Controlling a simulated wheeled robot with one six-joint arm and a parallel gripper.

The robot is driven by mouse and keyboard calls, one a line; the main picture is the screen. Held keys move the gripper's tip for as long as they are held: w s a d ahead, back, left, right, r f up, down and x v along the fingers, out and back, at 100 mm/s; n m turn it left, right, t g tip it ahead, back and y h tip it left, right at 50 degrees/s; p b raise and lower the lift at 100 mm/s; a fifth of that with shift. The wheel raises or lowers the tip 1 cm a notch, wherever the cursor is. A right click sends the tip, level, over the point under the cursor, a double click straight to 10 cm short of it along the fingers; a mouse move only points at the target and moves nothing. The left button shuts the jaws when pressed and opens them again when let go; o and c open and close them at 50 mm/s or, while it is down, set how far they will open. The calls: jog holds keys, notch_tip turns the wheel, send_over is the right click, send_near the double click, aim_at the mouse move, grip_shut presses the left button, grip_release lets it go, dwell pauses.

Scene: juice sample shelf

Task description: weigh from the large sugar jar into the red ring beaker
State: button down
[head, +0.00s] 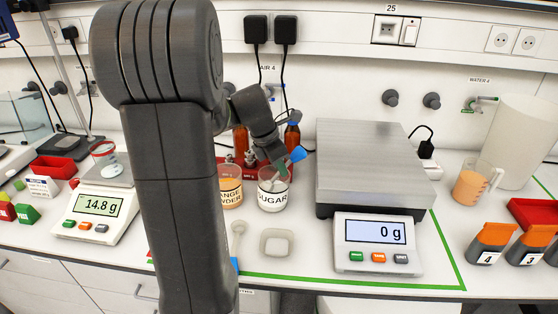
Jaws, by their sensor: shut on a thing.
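The sugar jar (273,203), clear with a black SUGAR label and white contents, stands upright on the bench left of the large scale. My gripper (280,168) is at the jar's mouth, tilted downward, shut on a blue-ended tool (298,154). The tool's lower end is hidden by the gripper and jar, so I cannot tell whether it touches the sugar. The red ring beaker (104,153) stands on the small balance (97,209) at the left, with some white material in it. The balance display reads 14.8 g.
An orange powder jar (230,196) stands just left of the sugar jar. The large scale (372,185), reading 0 g, is at the right. My arm covers the bench between the small balance and the jars.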

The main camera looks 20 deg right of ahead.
aim_at(289, 161)
jog(key=shift+d+r+y+p, duration=0.4)
jog(key=shift+y+p, duration=0.25)
jog(key=shift+p, duration=1.35)
jog(key=shift+d+r+y+p, duration=0.3)
jog(key=shift+r+y+p, duration=0.3)
jog(key=shift+p, duration=1.4)
jog(key=p, duration=0.1)
jog(key=y+p, duration=0.1)
jog(key=shift+d+r+p, duration=0.2)
jog(key=shift+d+p, duration=0.1)
jog(key=shift+d+r+y+p, duration=0.35)
jog(key=shift+y+p, duration=0.2)
jog(key=shift+p, duration=0.15)
jog(key=shift+d+y, duration=0.3)
jog(key=shift+d+r+y, duration=0.6)
jog(key=shift+r+y, duration=0.15)
jog(key=shift+y, duration=0.25)
jog(key=shift+d+r+y, duration=0.1)
jog(key=shift+r+y, duration=0.5)
jog(key=shift+r, duration=0.9)
